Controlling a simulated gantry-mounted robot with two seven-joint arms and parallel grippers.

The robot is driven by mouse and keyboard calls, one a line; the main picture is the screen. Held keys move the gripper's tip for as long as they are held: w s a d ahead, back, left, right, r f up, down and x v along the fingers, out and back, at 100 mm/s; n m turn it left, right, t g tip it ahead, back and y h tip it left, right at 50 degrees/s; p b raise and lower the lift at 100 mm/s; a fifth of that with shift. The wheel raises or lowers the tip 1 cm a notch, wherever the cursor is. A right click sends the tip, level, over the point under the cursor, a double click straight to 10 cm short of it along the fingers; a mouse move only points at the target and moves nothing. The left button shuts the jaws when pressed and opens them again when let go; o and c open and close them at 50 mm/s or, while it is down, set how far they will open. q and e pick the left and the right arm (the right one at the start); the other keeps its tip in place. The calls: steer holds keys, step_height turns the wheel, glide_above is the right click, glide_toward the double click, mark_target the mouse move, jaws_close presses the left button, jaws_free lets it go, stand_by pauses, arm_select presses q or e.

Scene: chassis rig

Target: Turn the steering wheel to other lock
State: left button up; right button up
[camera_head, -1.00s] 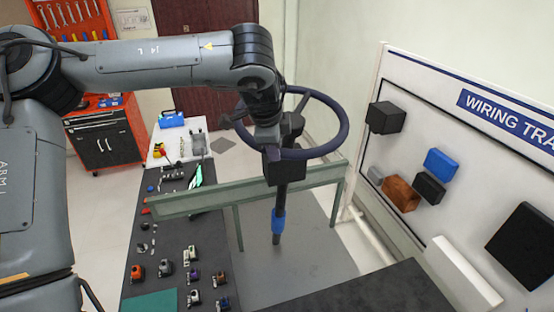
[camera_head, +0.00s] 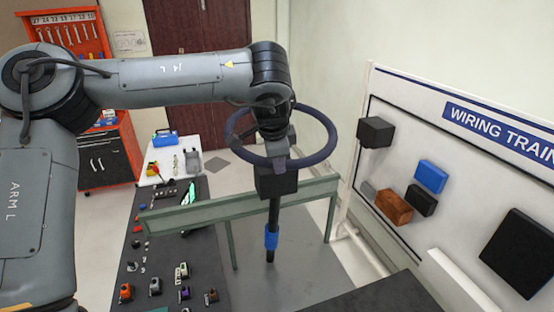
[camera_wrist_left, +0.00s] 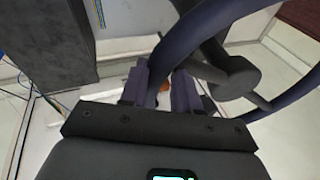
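The dark steering wheel (camera_head: 327,127) sits level on a black column (camera_head: 274,215) with a blue sleeve, and its rim is near and large in the left wrist view (camera_wrist_left: 185,43). My left gripper (camera_wrist_left: 160,90) has a dark finger on each side of the rim. A small gap with something orange behind it shows between the rim and the right-hand finger. I cannot tell whether the left-hand finger touches the rim. In the head view my left wrist (camera_head: 273,121) covers the wheel's hub and part of the rim. My right gripper is not in view.
The wiring board (camera_head: 460,185) stands at the right. A dark bench mat (camera_head: 190,245) with several small parts lies at the left. A red tool cabinet (camera_head: 110,155) stands behind.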

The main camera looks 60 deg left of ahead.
arm_select(q)
steer(key=o, duration=0.4)
steer(key=shift+d, duration=0.1)
steer(key=v, duration=1)
steer(key=shift+r+b, duration=0.4)
